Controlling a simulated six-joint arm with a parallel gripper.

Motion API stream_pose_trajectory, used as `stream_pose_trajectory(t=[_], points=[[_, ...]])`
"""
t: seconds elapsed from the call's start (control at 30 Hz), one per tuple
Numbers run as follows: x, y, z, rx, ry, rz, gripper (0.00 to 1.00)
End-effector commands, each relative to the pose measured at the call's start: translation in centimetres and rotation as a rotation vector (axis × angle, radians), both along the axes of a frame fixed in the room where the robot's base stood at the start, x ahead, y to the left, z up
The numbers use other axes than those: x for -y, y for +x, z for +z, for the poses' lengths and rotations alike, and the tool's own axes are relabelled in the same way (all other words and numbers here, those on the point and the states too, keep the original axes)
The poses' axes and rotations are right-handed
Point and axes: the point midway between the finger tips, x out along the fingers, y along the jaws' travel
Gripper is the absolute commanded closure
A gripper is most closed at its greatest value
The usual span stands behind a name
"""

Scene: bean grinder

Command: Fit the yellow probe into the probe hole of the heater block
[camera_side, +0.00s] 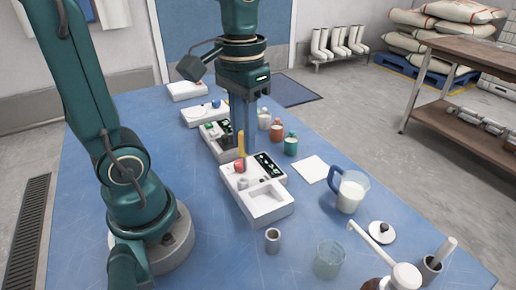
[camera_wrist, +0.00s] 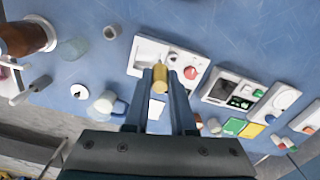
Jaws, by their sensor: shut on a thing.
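My gripper (camera_side: 243,148) is shut on the yellow probe (camera_side: 241,141) and points down. In the wrist view the probe (camera_wrist: 160,80) sits between the two fingers. It is held above the white unit (camera_side: 267,208), near its far end; how high above it is hard to judge. That unit carries a red round part (camera_side: 239,166), a small grey part (camera_side: 243,183), a dark panel and an open recess. The white unit (camera_wrist: 146,47) also shows in the wrist view, partly behind the fingers. I cannot make out the heater block's probe hole.
Several white units stand in a row behind, including one with dark and green parts (camera_side: 217,130). Small bottles (camera_side: 291,144) stand to their right. A white pad (camera_side: 311,170), a milk jug (camera_side: 350,192), a grey cup (camera_side: 272,240) and a glass (camera_side: 328,260) are nearer. Blue table surface is bare between them.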

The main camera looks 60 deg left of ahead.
Motion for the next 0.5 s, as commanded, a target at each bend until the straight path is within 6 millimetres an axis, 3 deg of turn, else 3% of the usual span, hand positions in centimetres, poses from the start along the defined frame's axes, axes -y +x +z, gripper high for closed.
stream_pose_trajectory(t=[0.33, 0.5], points=[[-3.0, 0.6, 0.7, -0.001, 0.000, 0.005, 1.00], [-3.2, 0.7, 0.1, -0.003, -0.001, -0.001, 1.00]])
